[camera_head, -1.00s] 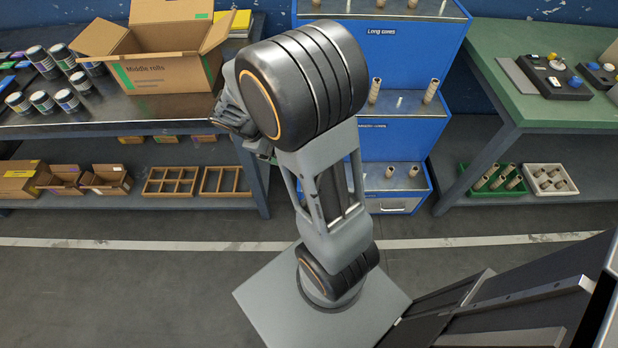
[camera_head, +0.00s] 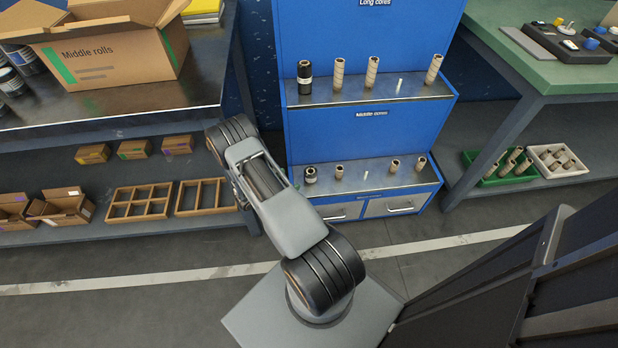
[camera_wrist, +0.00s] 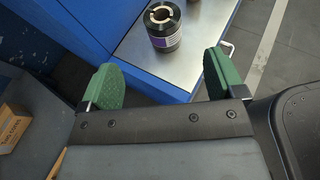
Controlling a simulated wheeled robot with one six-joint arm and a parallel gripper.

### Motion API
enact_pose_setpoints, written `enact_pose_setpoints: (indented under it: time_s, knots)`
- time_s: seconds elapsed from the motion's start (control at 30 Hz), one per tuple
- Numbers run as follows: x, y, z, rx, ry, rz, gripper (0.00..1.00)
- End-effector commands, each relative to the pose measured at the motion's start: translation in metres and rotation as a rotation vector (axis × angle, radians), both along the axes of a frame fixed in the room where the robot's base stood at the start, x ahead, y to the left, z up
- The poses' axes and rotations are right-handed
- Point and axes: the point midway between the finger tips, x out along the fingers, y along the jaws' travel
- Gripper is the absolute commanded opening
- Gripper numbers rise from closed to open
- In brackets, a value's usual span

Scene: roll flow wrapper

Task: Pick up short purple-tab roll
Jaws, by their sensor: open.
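In the wrist view a short black roll (camera_wrist: 162,27) with a purple-marked label and a hollow core stands upright on the metal shelf of the blue rack. In the head view a short dark roll (camera_head: 310,175) stands at the left end of the lowest shelf. My gripper (camera_wrist: 158,82) is open, with its two green pads spread apart and nothing between them. The roll is beyond the fingertips, apart from them and roughly in line with the gap.
The lowest shelf (camera_head: 376,180) also holds several pale cores to the right. A taller dark roll (camera_head: 304,77) stands on the shelf above. The left workbench carries the Middle rolls box (camera_head: 110,55), with wooden dividers (camera_head: 138,203) and small cartons (camera_head: 62,207) below.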

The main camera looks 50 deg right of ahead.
Motion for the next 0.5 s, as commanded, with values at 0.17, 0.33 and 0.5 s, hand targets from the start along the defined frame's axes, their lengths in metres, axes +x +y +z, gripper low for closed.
enact_pose_setpoints:
  time_s: [0.17, 0.33, 0.5]
  knots:
    - [-0.004, -0.029, -0.012, 0.000, 0.000, -0.004, 0.88]
    - [-0.005, -0.045, -0.018, 0.001, 0.000, 0.000, 0.88]
    - [-0.006, -0.052, -0.020, 0.001, 0.000, 0.002, 0.88]
